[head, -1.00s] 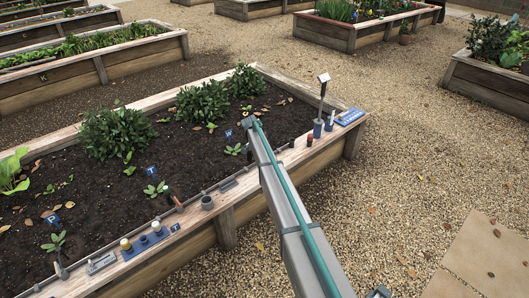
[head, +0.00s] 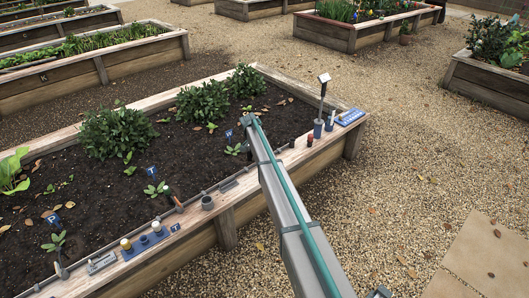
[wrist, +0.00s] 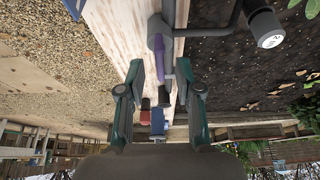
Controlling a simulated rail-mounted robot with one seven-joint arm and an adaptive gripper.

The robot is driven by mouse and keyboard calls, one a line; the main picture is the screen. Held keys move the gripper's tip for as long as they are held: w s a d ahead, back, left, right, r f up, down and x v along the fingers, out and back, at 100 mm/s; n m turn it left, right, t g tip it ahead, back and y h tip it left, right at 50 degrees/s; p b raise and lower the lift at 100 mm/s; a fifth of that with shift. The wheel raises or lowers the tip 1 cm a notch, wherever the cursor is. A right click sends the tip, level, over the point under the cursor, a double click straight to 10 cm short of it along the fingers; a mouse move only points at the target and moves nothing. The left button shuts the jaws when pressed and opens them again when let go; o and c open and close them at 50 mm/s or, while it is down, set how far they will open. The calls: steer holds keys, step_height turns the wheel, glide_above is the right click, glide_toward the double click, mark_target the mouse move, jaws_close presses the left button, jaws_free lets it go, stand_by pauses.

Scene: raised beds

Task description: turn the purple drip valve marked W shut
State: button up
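In the wrist view the purple valve handle (wrist: 160,62) is a narrow lever running from a grey valve body (wrist: 158,30) on a grey pipe along the plank. My gripper (wrist: 160,74) is open, with one dark green finger on each side of the handle. The handle shows between the fingers, with a gap on both sides. I cannot tell how deep the fingers reach. In the head view a blue W tag (head: 229,134) stands in the soil just left of my arm's end. My arm hides the valve and my gripper there.
The bed's wooden rim (head: 240,199) carries a grey pipe and fittings. A red-topped piece (head: 310,139), blue holders and a blue sign (head: 350,117) stand right of my arm. In the wrist view a dark cylinder with a white face (wrist: 268,30) sits beside the valve over the soil.

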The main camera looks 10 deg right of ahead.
steer(key=v, duration=1)
steer(key=shift+s+a+r, duration=0.1)
steer(key=s+d+f+n+g+y, duration=0.15)
steer(key=s+f+n, duration=0.25)
steer(key=s+f, duration=1.05)
steer(key=s+d+f+n+g+y, duration=0.15)
steer(key=s+f+n, duration=0.3)
steer(key=s, duration=1.85)
steer(key=s+f+n+g, duration=0.2)
steer(key=s+f+n, duration=0.2)
steer(key=s+f, duration=1)
steer(key=s+d+r+g, duration=0.15)
steer(key=s+g, duration=0.25)
steer(key=s, duration=2.7)
step_height(320, 180, up, 14)
steer(key=p, duration=1.3)
steer(key=shift+w+r+m+y+p, duration=0.2)
steer(key=shift+w+m+y+p, duration=0.05)
steer(key=shift+m+y+p, duration=0.15)
